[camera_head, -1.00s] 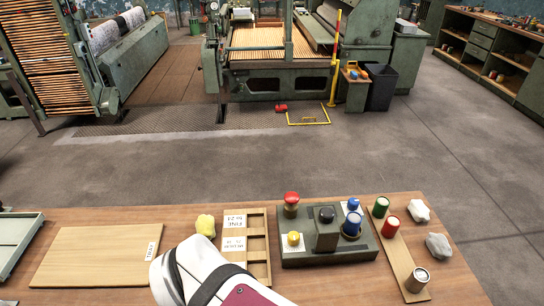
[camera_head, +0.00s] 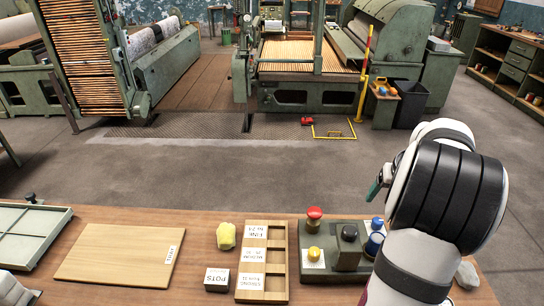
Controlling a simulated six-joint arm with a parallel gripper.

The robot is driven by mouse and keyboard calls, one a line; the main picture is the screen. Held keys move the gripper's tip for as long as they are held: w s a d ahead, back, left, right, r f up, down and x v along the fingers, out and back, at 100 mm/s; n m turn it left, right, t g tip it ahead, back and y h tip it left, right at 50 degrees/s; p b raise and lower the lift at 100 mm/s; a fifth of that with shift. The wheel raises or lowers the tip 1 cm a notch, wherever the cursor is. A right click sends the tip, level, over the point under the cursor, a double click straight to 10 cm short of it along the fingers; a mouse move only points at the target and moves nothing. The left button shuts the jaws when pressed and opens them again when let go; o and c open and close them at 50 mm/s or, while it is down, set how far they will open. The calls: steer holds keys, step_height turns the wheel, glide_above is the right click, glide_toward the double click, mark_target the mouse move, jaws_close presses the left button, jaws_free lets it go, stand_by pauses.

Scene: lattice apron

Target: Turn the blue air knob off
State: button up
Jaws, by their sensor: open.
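A control box (camera_head: 318,268) stands on the wooden table at the front right. It carries two blue knobs at its right side: a small upper one (camera_head: 377,223) on a white plate and a larger one (camera_head: 374,243) below it. I cannot read any label telling which is for air. A red knob (camera_head: 314,213), a yellow button (camera_head: 314,254) and a black knob (camera_head: 349,232) are also on it. My gripper (camera_head: 376,187) is open, above and apart from the blue knobs; most of it is hidden behind my wrist. My arm covers the box's right end.
Left of the box lie a wooden compartment tray (camera_head: 253,232), a yellow lump (camera_head: 226,236), a block marked POTS (camera_head: 217,280) and a flat board (camera_head: 118,253). A grey lump (camera_head: 467,275) shows right of my arm. The air above the table's left is free.

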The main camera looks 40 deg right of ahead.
mark_target(378, 221)
steer(key=s+x, duration=0.1)
steer(key=x, duration=0.4)
steer(key=d+x, duration=0.1)
steer(key=x, duration=0.5)
steer(key=s+d+x, duration=0.1)
steer(key=x, duration=0.4)
steer(key=shift+s+d+f, duration=0.2)
steer(key=shift+s+d, duration=0.05)
steer(key=shift+s, duration=0.1)
jaws_close()
